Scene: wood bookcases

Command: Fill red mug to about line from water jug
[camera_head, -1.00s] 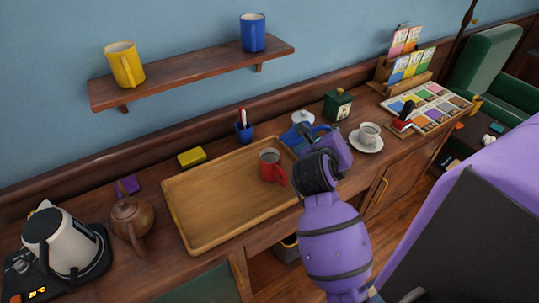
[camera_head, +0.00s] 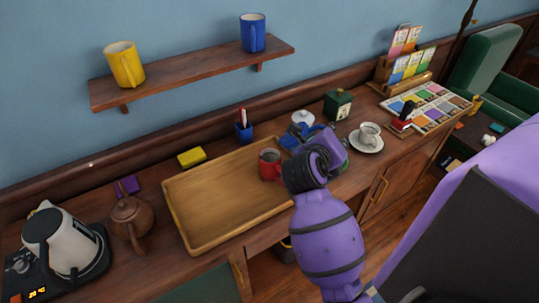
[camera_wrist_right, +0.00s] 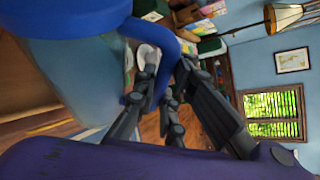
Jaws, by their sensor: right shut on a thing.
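The red mug (camera_head: 268,164) stands upright at the right end of the wooden tray (camera_head: 195,238), its right side hidden behind my arm. A dark surface shows inside it; I cannot read its level or any line. My right gripper (camera_head: 316,146) is just right of the mug. It is shut on the blue water jug (camera_head: 289,141), mostly hidden behind the gripper in the head view. In the right wrist view, the jug (camera_wrist_right: 75,65) fills the upper left, and the fingers (camera_wrist_right: 172,100) are at its curved blue handle. My left gripper is out of view.
A white cup on a saucer (camera_head: 366,147) stands right of my gripper, and a white lidded pot (camera_head: 303,118) behind it. A brown teapot (camera_head: 131,218) and a kettle (camera_head: 56,237) stand left of the tray. The tray's left part is clear.

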